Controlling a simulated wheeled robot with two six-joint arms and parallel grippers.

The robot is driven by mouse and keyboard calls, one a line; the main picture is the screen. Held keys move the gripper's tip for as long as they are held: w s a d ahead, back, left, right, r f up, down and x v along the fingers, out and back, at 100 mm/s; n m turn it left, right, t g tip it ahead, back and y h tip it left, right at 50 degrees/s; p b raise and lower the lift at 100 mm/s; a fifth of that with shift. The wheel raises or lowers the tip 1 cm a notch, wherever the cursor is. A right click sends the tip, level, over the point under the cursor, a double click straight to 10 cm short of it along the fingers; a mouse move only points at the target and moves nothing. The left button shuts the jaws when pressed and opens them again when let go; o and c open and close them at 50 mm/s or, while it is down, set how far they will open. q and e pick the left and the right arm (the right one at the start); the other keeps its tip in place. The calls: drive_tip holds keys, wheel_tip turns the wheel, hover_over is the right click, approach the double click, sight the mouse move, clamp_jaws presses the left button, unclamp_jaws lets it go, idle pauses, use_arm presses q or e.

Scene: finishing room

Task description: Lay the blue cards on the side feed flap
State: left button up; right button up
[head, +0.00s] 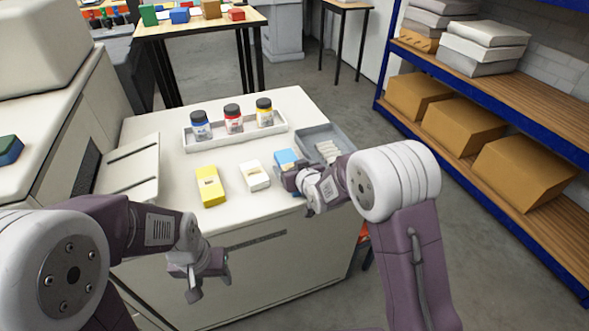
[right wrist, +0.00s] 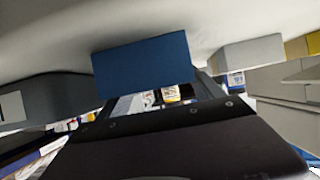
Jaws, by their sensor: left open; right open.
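The blue cards (head: 286,157) are a small blue block on the white worktop, near its front right. In the right wrist view the blue block (right wrist: 143,66) stands close in front of my gripper. My right gripper (head: 293,184) is open at the near side of the blue cards and partly covers them; I cannot tell whether it touches them. My left gripper (head: 208,281) is open and empty, hanging low in front of the worktop. The side feed flap (head: 133,170) appears to be the pale slotted panel at the worktop's left; it is bare.
White cards (head: 254,175) and yellow cards (head: 211,187) lie left of the blue cards. A white tray (head: 236,132) with three jars stands behind them. A grey tray (head: 343,140) with pale pieces is at the right. Shelving (head: 500,92) stands further right.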

drive_tip(key=p+v, duration=0.1)
drive_tip(key=v, duration=1.1)
drive_tip(key=shift+r, duration=0.15)
drive_tip(key=s+d+f+m+g+h, duration=0.2)
drive_tip(key=s+d+f+g, duration=0.3)
drive_tip(key=s, duration=0.5)
drive_tip(key=s+d+f+m+g+h, duration=0.1)
drive_tip(key=s+d+f+g, duration=0.4)
drive_tip(key=s, duration=0.5)
drive_tip(key=shift+s+d+f+m+g+h, duration=0.15)
drive_tip(key=shift+s+d+m+g+h, duration=0.25)
drive_tip(key=shift+d, duration=0.65)
drive_tip(key=shift+o, duration=0.4)
drive_tip(key=shift+w, duration=0.1)
